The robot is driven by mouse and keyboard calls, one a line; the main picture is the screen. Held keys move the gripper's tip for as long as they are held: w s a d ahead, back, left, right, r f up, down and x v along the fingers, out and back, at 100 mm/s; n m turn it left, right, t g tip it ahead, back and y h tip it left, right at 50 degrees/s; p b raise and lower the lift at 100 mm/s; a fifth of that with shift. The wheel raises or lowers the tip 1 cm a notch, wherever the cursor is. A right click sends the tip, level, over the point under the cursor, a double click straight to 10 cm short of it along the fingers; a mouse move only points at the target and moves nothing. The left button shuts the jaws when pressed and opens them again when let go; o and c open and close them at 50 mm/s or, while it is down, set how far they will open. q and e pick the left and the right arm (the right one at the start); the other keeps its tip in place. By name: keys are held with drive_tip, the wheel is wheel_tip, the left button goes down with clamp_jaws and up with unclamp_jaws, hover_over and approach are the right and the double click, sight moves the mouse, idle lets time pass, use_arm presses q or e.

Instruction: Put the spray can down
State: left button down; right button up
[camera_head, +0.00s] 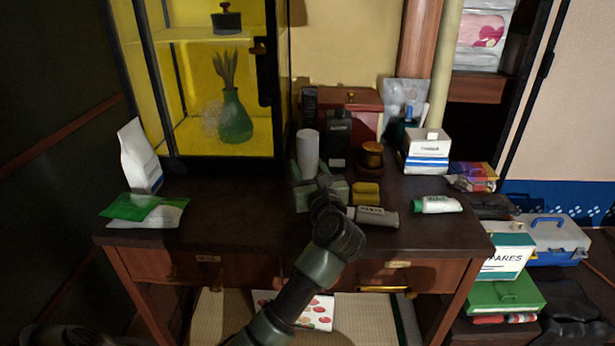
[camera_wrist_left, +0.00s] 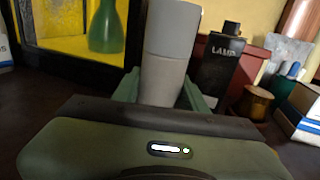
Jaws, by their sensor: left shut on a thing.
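The spray can (camera_head: 308,150) is a plain grey-white cylinder standing upright over the dark desk top (camera_head: 225,205). My left gripper (camera_head: 318,187) is shut on it, low on its body. In the left wrist view the can (camera_wrist_left: 170,50) rises between the green fingers (camera_wrist_left: 160,92). Its lower end is hidden by the gripper, so I cannot tell whether it touches the desk. My right gripper is not in view.
A black bottle (camera_head: 338,140) and brown jar (camera_head: 372,157) stand close to the can's right. A yellow-olive item (camera_head: 366,193), grey tube (camera_head: 373,216) and white-green tube (camera_head: 438,204) lie nearby. A glass cabinet (camera_head: 222,95) stands behind left. The desk's left-middle is clear.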

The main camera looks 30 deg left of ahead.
use_arm(q)
drive_tip(key=shift+f, duration=0.7)
drive_tip(key=shift+f, duration=0.2)
drive_tip(key=c, duration=0.8)
unclamp_jaws()
drive_tip(key=shift+r, duration=0.1)
